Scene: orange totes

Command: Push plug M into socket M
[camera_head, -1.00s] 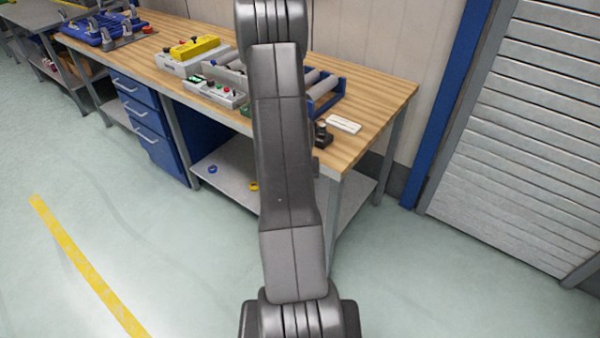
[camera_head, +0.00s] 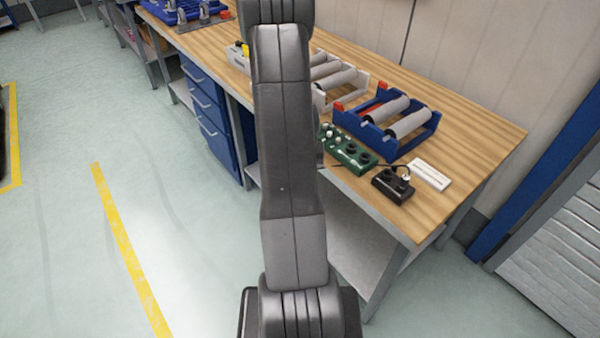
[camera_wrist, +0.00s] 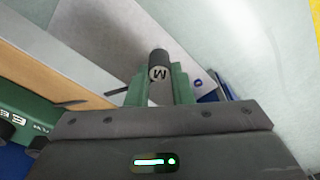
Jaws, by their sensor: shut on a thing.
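In the wrist view my gripper (camera_wrist: 160,84) has its green fingers shut on plug M (camera_wrist: 159,62). The plug is a short dark cylinder with a pale round end marked M, lettered upside down in the picture. In the head view my own arm hides the gripper and the plug. I cannot make out socket M in either view. A green box (camera_head: 347,151) with knobs stands on the bench; what looks like its lettered face shows at the left of the wrist view (camera_wrist: 28,128), apart from the plug.
The wooden workbench (camera_head: 480,135) carries a black two-knob box (camera_head: 393,186), a white plate (camera_head: 430,173) and a blue roller rack (camera_head: 430,129). Blue drawers (camera_head: 207,103) sit under it. Bare wood lies at its right end, and open floor (camera_head: 60,240) at the left.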

